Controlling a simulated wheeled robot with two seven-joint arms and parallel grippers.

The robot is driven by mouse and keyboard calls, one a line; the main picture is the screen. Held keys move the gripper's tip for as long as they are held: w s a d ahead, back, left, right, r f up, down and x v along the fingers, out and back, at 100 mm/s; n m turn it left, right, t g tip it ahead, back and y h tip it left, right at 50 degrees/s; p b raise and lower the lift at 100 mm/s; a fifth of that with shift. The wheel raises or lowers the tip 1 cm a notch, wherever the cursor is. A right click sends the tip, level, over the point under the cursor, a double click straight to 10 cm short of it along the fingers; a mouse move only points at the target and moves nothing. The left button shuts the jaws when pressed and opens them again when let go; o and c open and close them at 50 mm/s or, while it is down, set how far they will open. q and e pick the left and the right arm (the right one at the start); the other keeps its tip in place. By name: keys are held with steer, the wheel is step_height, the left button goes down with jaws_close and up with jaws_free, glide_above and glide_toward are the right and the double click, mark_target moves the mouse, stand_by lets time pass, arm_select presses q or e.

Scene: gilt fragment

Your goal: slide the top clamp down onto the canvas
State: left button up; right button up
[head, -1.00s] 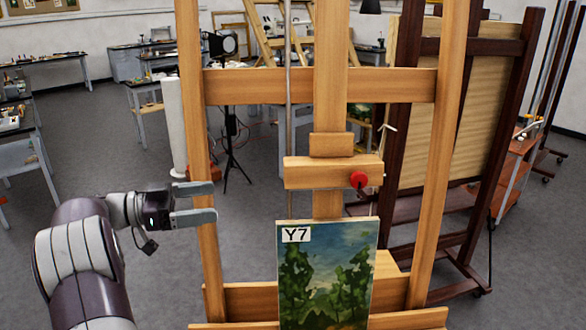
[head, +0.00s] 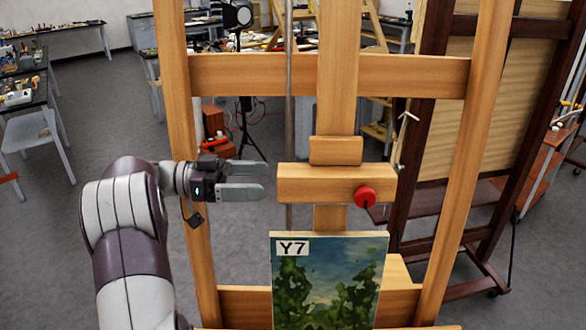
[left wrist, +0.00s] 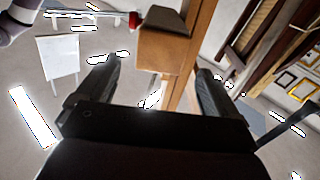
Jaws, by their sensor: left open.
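The top clamp (head: 318,184) is a wooden block with a red knob (head: 365,197), set on the easel's centre mast. It sits above the canvas (head: 328,285), a painting of trees labelled Y7, with a gap between them. My left gripper (head: 264,181) is open and empty just left of the clamp, at about its height. In the left wrist view the clamp's wooden end (left wrist: 165,48) lies ahead, between the directions of the two open fingers. Part of the red knob shows at its left. My right gripper is not in view.
The easel's left upright (head: 176,130) stands behind my left wrist, and its crossbar (head: 245,75) runs above the clamp. A dark easel (head: 425,130) stands behind at right. Workbenches and a tripod are farther back.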

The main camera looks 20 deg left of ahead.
mark_target(290, 179)
arm_select(q)
steer(key=p+x, duration=0.1)
steer(key=x, duration=0.3)
steer(key=p+x, duration=0.1)
steer(key=x, duration=0.2)
steer(key=shift+w+d, duration=0.3)
steer(key=shift+w, duration=0.1)
steer(key=shift+s, duration=0.2)
